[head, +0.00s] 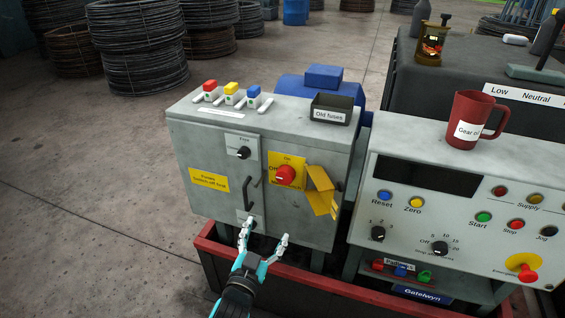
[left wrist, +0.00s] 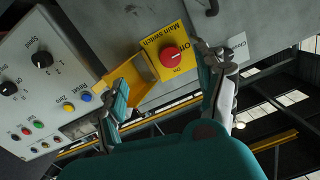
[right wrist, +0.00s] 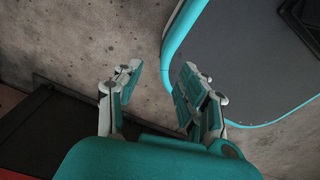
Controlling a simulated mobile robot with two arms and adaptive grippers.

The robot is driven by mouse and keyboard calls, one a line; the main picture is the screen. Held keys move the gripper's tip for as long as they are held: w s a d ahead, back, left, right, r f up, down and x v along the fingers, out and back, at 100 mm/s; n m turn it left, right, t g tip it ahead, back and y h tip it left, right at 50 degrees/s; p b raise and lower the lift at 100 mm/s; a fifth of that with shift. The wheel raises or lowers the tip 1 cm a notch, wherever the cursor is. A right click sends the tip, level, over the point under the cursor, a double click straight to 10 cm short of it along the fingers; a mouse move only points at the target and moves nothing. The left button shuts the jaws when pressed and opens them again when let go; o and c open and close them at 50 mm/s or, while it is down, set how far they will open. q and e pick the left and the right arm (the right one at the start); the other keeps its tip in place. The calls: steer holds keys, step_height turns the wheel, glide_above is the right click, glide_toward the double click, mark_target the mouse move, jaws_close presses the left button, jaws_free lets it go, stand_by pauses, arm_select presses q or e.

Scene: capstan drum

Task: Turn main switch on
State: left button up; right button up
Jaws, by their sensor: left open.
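The main switch is a red knob (head: 286,175) on a yellow plate (head: 279,160) marked On and Off, on the front of a grey cabinet (head: 205,150). In the left wrist view the knob (left wrist: 170,54) shows between the fingers, beyond them. A folded yellow flap (head: 320,190) stands out at the plate's right side. My left gripper (head: 264,238) is open and empty, below the switch in the head view and apart from the knob. My right gripper (right wrist: 160,82) is open and empty above the floor, outside the head view.
A tray marked Old fuses (head: 331,109) sits on top. The control panel (head: 450,200) stands right. A red base edge (head: 300,287) runs below.

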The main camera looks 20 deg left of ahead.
arm_select(q)
step_height(320, 180, up, 2)
steer(key=p, duration=0.1)
glide_toward(284, 180)
steer(key=shift+t, duration=0.3)
steer(key=w, duration=0.8)
steer(key=shift+w+a+f+p, duration=0.15)
steer(key=shift+w+f+p, duration=0.1)
steer(key=shift+w+p, duration=0.05)
steer(key=shift+w, duration=0.6)
arm_select(e)
steer(key=shift+d+r, duration=0.15)
steer(key=shift+r, duration=0.75)
arm_select(q)
steer(key=shift+c, duration=0.4)
steer(key=c, duration=1.1)
arm_select(e)
steer(key=shift+s+a, duration=0.1)
steer(key=shift+a, duration=0.1)
